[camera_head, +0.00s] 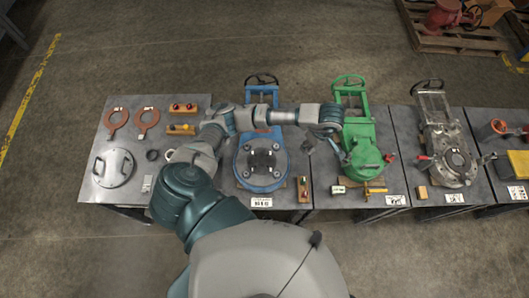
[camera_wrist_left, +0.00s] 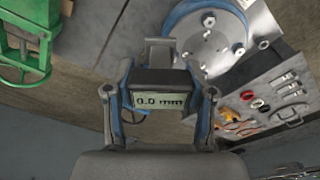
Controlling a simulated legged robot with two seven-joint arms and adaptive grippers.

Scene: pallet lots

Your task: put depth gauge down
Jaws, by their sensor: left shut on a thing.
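The depth gauge (camera_wrist_left: 160,77), a dark block with a lit display reading 0.0 mm, sits between the two fingers of my left gripper (camera_wrist_left: 158,108) in the left wrist view. The gripper is shut on it. In the head view my left arm reaches across the blue valve, and the left gripper (camera_head: 342,153) is beside the green valve (camera_head: 364,150). The gauge cannot be made out clearly there. I cannot tell whether it touches anything. My right gripper is not in view.
The blue valve (camera_head: 262,170) stands left of the green valve, and a grey metal valve (camera_head: 450,150) stands right. Small blocks (camera_head: 338,190) and a yellow-handled tool (camera_head: 376,189) lie near the front edge. A left bench (camera_head: 125,135) holds copper-coloured rings and a round metal cover.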

